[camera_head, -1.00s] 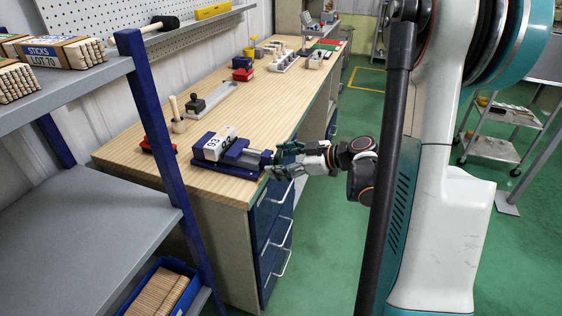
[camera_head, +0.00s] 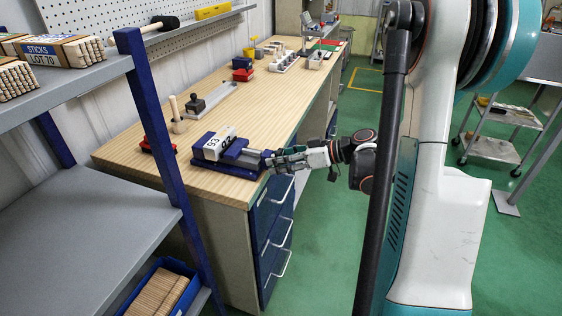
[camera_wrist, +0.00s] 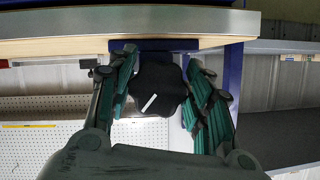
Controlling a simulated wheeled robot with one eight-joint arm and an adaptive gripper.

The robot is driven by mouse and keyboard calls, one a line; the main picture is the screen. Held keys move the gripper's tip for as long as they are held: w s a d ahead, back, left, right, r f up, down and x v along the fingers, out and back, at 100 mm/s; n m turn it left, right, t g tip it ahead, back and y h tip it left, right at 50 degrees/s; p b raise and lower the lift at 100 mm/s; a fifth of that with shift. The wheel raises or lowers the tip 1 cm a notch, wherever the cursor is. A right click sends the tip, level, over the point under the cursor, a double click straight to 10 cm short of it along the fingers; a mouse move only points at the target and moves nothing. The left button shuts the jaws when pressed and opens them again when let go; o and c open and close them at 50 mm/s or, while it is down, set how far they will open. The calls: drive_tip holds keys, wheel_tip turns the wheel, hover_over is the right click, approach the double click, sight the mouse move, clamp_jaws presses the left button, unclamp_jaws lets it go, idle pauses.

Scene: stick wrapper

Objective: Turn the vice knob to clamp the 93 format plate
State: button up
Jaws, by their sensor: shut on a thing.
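The blue vice (camera_head: 230,158) sits near the front corner of the wooden workbench. The white plate marked 93 (camera_head: 214,143) stands in it, between its jaws as far as I can tell. The dark lobed vice knob (camera_wrist: 158,92), with a white line slanting up to the right, fills the middle of the wrist view. My gripper (camera_head: 272,161) reaches the vice's right end from the right. In the wrist view my gripper's green-padded fingers (camera_wrist: 161,95) lie on either side of the knob and are shut on it. In the head view the fingers mostly hide the knob.
The bench (camera_head: 215,96) runs away to the back, with a red block (camera_head: 160,145) and a wooden-handled tool (camera_head: 177,122) beside the vice. A grey shelf rack with a blue post (camera_head: 156,125) stands in front at the left.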

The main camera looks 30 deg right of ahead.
drive_tip(key=o, duration=1)
drive_tip(key=shift+o, duration=0.2)
drive_tip(key=v, duration=1.2)
